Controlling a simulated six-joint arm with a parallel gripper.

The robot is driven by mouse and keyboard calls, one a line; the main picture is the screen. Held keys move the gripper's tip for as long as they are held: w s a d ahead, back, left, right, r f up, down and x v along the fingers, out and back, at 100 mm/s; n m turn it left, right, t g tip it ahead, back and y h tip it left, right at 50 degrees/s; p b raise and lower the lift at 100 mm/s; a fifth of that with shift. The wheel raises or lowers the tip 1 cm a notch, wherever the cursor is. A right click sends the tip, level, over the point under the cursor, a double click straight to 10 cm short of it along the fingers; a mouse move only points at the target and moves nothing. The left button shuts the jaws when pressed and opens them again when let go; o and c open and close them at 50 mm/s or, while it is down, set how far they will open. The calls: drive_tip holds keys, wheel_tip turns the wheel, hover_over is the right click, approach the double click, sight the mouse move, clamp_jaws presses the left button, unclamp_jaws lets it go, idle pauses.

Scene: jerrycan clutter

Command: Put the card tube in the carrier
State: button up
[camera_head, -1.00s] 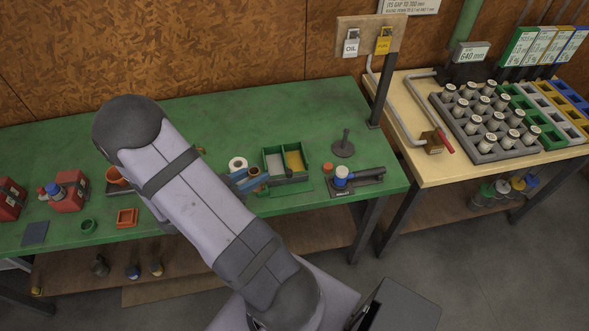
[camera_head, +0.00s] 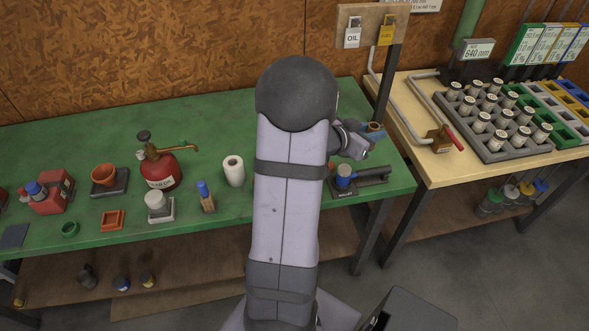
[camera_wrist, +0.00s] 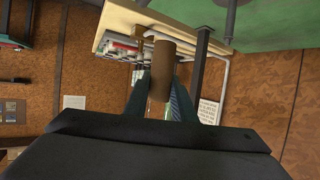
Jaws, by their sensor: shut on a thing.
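The card tube (camera_wrist: 173,62) is a brown cylinder. My gripper (camera_wrist: 163,84) is shut on it, with one finger on each side in the wrist view. In the head view my gripper (camera_head: 368,139) holds the tube (camera_head: 376,127) in the air over the right end of the green bench. The only divided box on the green bench, a green one that I take for the carrier, is hidden now behind my arm in the head view.
A black base with a blue-topped part (camera_head: 345,172) lies below my gripper. A grey tray (camera_head: 490,157) of several jars is on the right table. A white roll (camera_head: 233,170) and red oil can (camera_head: 160,170) are left.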

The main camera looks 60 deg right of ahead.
drive_tip(key=w+r+n+t, duration=0.1)
drive_tip(key=w+n+t, duration=0.65)
drive_tip(key=w, duration=0.45)
drive_tip(key=w+a+f+n+t+y, duration=0.3)
drive_tip(key=w+a+t, duration=0.3)
drive_tip(key=w, duration=0.3)
drive_tip(key=shift+a+f+n, duration=0.2)
drive_tip(key=shift+f+n, duration=0.35)
drive_tip(key=shift+n, duration=0.3)
drive_tip(key=shift+f, duration=0.1)
drive_tip(key=shift+f+p, duration=0.35)
drive_tip(key=shift+f, duration=2.45)
drive_tip(key=shift+f, duration=0.1)
drive_tip(key=shift+f+p, duration=0.35)
drive_tip(key=shift+f, duration=1.65)
drive_tip(key=shift+f, duration=0.1)
